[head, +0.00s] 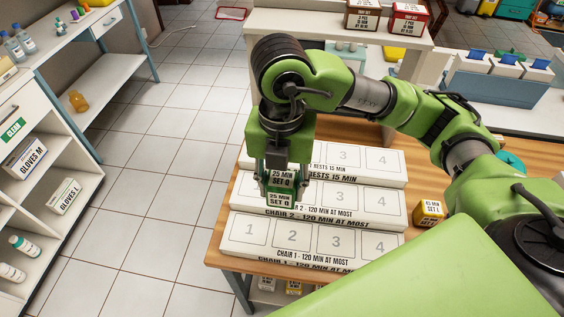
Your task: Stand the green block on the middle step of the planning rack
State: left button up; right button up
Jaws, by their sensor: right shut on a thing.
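The green block (281,198), labelled "25 MIN SET Q", is upright between the fingers of my right gripper (281,172), which points down and is shut on it. The white planning rack (250,257) stands on a wooden table and has three steps with numbered places. The lowest step reads "CHAIR 1" and the middle step (372,207) reads "CHAIR 2", both "120 MIN AT MOST". The top step reads "RESTS 15 MIN". The block appears over the left part of the middle step, hiding its left numbers. I cannot tell whether it touches the step. My left gripper is not in view.
A yellow block (429,212), labelled "45 MIN SET L", stands on the wooden table right of the rack. Behind the rack, a white shelf (300,24) bears two labelled boxes. Shelves with gloves and bottles stand at the left, across open tiled floor (160,190).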

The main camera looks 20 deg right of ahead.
jog(key=w+f+p, duration=0.1)
jog(key=w+f, duration=0.1)
jog(key=w, duration=0.2)
jog(key=w+f+p, duration=0.1)
jog(key=w+f, duration=0.2)
jog(key=w, duration=0.1)
jog(key=w+f, duration=0.3)
jog(key=w, duration=0.1)
jog(key=shift+w+a+f+p, duration=0.15)
jog(key=shift+a+f+p, duration=0.05)
jog(key=shift+a+p, duration=0.2)
jog(key=shift+w+f, duration=0.4)
jog(key=shift+f, duration=0.05)
jog(key=shift+w+f+p, duration=0.15)
jog(key=shift+f+p, duration=0.2)
jog(key=shift+p, duration=0.1)
notch_tip(320, 180, down, 2)
jog(key=shift+f+p, duration=0.15)
jog(key=shift+p, duration=0.45)
jog(key=shift+f, duration=0.2)
jog(key=shift+f, duration=0.1)
